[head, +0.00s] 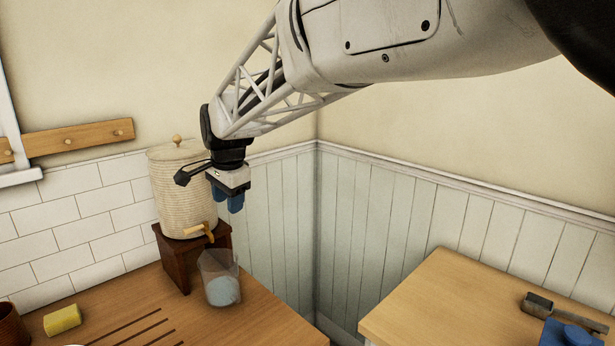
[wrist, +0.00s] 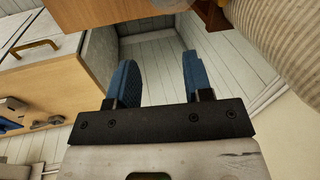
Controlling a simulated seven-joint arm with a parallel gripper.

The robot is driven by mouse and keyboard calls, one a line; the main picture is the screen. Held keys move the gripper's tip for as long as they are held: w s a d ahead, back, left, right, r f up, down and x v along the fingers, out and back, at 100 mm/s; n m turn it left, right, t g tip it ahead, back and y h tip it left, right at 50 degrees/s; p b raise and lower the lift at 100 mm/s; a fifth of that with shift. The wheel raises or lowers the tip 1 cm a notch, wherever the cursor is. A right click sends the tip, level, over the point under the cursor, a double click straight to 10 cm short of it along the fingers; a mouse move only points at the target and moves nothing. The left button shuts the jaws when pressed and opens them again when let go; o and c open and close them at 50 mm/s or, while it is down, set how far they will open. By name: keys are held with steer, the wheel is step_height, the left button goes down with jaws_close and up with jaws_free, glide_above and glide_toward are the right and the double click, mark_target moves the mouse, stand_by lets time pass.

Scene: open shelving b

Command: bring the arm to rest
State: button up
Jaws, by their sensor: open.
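My gripper (head: 228,203) hangs from the end of my raised arm, with its blue fingers pointing down in the head view. It is in the air in front of the ribbed, cream dispenser and above the clear glass. In the wrist view, the two blue fingers of my gripper (wrist: 158,75) stand apart with nothing between them. Beyond them I see the pale floor between two wooden tops. The gripper is open and empty.
The lidded dispenser (head: 180,190) stands on a dark wooden stand (head: 178,262). A clear glass (head: 220,280) with bluish contents stands below its tap. A yellow sponge (head: 62,320) lies at left. The right counter (head: 430,300) holds a dark-headed tool (head: 538,304) and a blue object (head: 568,334).

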steer(key=s+d+n, duration=0.1)
steer(key=s+d, duration=0.4)
steer(key=d, duration=0.4)
steer(key=s+d+f+n, duration=0.1)
steer(key=s+d+n, duration=0.1)
steer(key=s+d, duration=0.45)
steer(key=s+d+n, duration=0.1)
steer(key=s+d, duration=0.3)
steer(key=d, duration=0.6)
steer(key=s+d+f+n, duration=0.1)
steer(key=s+d+f, duration=0.1)
steer(key=s+d, duration=0.2)
steer(key=s+d+f+n+h, duration=0.1)
steer(key=s+d+f, duration=0.2)
steer(key=s, duration=0.5)
steer(key=s+d+f+n, duration=0.1)
steer(key=s+d+f, duration=0.2)
steer(key=s+d, duration=0.2)
steer(key=shift+s+f+n+t+h, duration=0.15)
steer(key=shift+s+n+t+h, duration=0.15)
steer(key=shift+s, duration=0.25)
